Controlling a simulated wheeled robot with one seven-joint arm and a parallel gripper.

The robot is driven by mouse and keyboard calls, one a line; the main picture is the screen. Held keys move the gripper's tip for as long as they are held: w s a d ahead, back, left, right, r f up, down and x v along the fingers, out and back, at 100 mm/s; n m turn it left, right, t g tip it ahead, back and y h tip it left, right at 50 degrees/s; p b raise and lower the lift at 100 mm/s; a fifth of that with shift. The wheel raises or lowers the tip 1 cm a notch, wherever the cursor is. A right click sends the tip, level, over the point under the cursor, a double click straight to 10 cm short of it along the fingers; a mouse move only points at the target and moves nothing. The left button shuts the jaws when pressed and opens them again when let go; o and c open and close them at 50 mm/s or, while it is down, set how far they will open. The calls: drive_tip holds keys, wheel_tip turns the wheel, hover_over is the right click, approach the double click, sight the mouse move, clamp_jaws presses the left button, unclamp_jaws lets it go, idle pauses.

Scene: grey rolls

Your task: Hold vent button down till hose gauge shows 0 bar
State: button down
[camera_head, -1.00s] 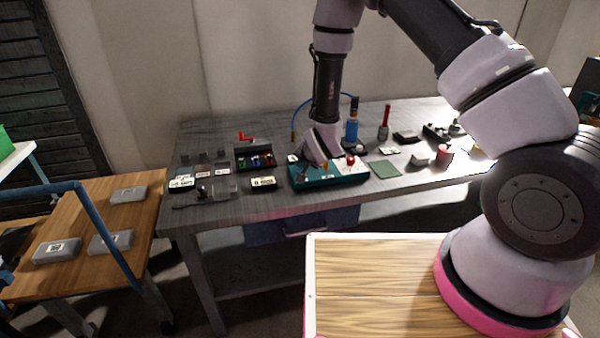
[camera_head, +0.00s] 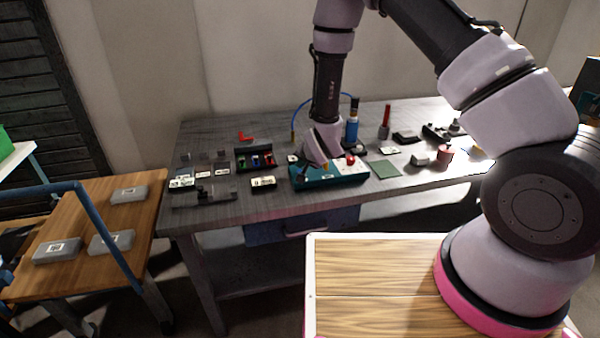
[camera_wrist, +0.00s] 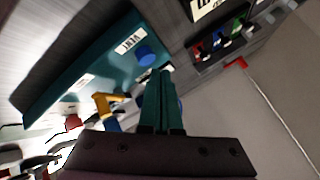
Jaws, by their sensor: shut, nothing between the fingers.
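A teal panel box (camera_head: 345,177) lies on the grey workbench under my gripper (camera_head: 304,174). In the wrist view the teal panel (camera_wrist: 90,62) carries a round blue button (camera_wrist: 147,56) beside a small white label (camera_wrist: 129,42), whose text is hard to read. My gripper (camera_wrist: 161,72) is shut and empty, its tips close to the blue button. I cannot tell whether they touch it. A yellow handle (camera_wrist: 107,104) and a red part (camera_wrist: 72,122) are also on the panel. I cannot make out a gauge reading. A blue hose (camera_head: 307,101) arches behind my arm.
A dark rack with coloured parts (camera_head: 255,158) and a labelled black block (camera_head: 263,182) stand left of the panel. The bench's front strip is mostly clear.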

drive_tip(key=shift+f, duration=0.1)
drive_tip(key=shift+f, duration=0.3)
drive_tip(key=shift+f, duration=0.5)
idle(1.9)
drive_tip(key=shift+r, duration=0.15)
idle(1.6)
drive_tip(key=shift+r, duration=0.8)
drive_tip(key=shift+r, duration=2.5)
